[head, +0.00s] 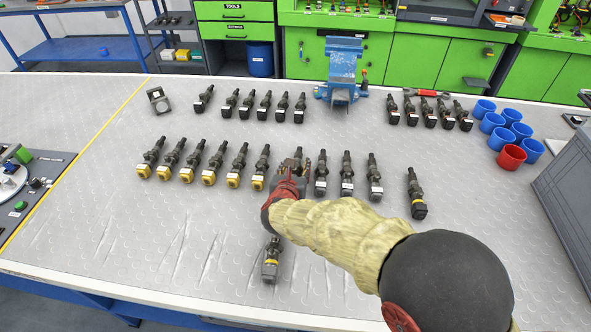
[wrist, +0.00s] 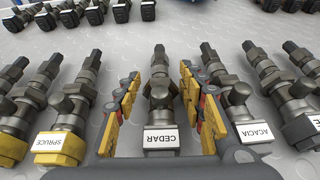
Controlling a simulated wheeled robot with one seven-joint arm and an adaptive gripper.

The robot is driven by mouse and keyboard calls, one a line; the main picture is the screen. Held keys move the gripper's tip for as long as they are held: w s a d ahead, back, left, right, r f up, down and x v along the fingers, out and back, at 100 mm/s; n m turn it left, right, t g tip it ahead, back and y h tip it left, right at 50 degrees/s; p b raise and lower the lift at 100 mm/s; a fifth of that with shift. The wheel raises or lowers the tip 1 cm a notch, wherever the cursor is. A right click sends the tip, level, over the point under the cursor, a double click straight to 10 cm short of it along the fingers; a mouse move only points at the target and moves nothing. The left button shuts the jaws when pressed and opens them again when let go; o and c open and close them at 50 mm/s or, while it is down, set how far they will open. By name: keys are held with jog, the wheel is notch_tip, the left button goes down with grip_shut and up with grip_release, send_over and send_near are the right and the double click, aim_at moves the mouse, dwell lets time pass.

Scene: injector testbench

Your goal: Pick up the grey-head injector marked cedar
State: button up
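In the head view my gripper (head: 292,178) is over the middle row and hides most of this injector. A yellow-head injector marked SPRUCE (wrist: 45,145) is to its left in the wrist view. A grey-head one marked ACACIA (wrist: 250,128) is to its right, close beside the right finger.
Yellow-head injectors (head: 208,172) line the row to the left and grey-head ones (head: 347,178) to the right. Behind are another row (head: 264,106), a blue vise (head: 342,75) and several cups (head: 510,157).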

grip_shut()
dwell(0.3)
jog(key=shift+w+r, duration=0.1)
jog(key=shift+r, duration=0.05)
dwell(0.3)
